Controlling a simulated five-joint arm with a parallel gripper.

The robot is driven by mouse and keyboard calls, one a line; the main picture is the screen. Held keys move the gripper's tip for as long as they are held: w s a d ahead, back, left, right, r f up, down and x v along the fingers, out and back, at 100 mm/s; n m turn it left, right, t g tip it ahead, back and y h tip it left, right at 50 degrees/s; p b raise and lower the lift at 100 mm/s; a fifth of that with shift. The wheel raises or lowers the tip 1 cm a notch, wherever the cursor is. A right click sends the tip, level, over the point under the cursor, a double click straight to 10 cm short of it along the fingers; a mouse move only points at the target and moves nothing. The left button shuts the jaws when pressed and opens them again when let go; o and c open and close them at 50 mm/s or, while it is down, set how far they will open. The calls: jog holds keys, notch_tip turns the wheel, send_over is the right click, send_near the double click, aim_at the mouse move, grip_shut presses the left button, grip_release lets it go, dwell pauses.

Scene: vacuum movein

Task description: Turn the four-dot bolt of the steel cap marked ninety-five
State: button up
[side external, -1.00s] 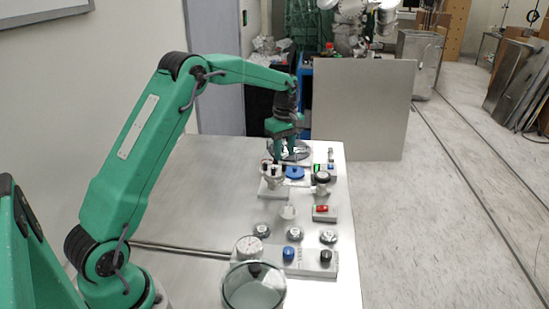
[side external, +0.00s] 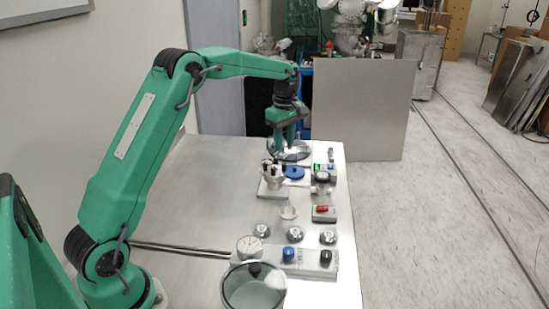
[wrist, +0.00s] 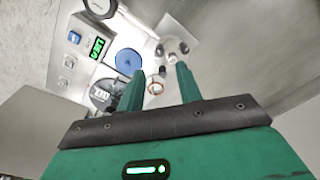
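My gripper (side external: 284,147) is over the far end of the steel table, beside the post fixture and in front of a round steel plate (side external: 303,151). In the wrist view its two green fingers (wrist: 160,70) stand apart with a gap between them. I see nothing held there. Several small domed steel caps (side external: 262,231) sit in a row nearer the camera, including a middle one (side external: 295,232) and a right one (side external: 328,237). Their markings and bolt dots are too small to read. In the wrist view a dark round part (wrist: 103,93) with a pale label shows left of the fingers.
A blue disc (side external: 294,173) and a post fixture (side external: 272,180) stand near the gripper. A glass vessel (side external: 254,291) is at the front. The table's left half is clear.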

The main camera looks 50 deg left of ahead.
aim_at(284, 163)
jog(key=n, duration=0.4)
jog(key=shift+r, duration=0.2)
jog(key=shift+f, duration=3.95)
grip_shut()
